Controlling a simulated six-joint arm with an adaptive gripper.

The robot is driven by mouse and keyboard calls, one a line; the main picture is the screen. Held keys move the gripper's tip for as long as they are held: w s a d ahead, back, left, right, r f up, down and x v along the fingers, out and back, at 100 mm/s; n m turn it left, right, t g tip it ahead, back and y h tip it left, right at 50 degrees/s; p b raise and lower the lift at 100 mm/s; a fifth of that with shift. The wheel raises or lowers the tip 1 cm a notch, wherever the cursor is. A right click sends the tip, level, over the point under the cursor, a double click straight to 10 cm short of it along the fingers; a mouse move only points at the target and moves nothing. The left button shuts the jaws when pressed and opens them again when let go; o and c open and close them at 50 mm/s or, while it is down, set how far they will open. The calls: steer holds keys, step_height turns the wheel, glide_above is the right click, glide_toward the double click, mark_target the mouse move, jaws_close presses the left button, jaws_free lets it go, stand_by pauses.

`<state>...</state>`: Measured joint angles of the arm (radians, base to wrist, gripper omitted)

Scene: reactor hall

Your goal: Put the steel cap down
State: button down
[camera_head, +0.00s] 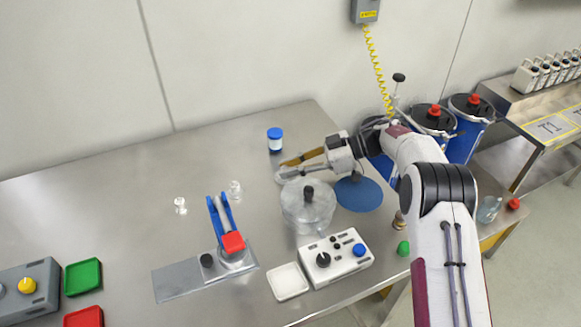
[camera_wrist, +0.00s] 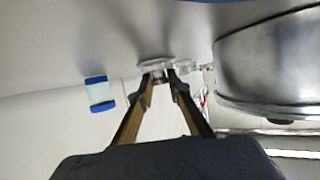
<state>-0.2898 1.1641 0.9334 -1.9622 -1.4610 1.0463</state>
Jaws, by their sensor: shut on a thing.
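My gripper (camera_head: 280,173) is at the end of my arm, low over the steel table, between the blue-capped jar and the round lidded vessel. Its two long fingers also show in the wrist view (camera_wrist: 160,76). The tips are close together on a small pale, shiny piece (camera_wrist: 155,66), which I take for the steel cap. Its outline is blurred, and I cannot tell whether it touches the table. In the head view the fingers mostly hide it.
The lidded vessel (camera_head: 308,212) stands close beside the fingers, also in the wrist view (camera_wrist: 265,65). A blue-capped jar (camera_head: 275,140) stands behind. A blue disc (camera_head: 360,195), two small clear pieces (camera_head: 180,206) and a control box (camera_head: 338,260) lie around. The table's back left is clear.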

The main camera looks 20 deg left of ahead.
steer(key=shift+f, duration=0.1)
steer(key=c, duration=1.9)
jaws_free()
steer(key=shift+v, duration=6.05)
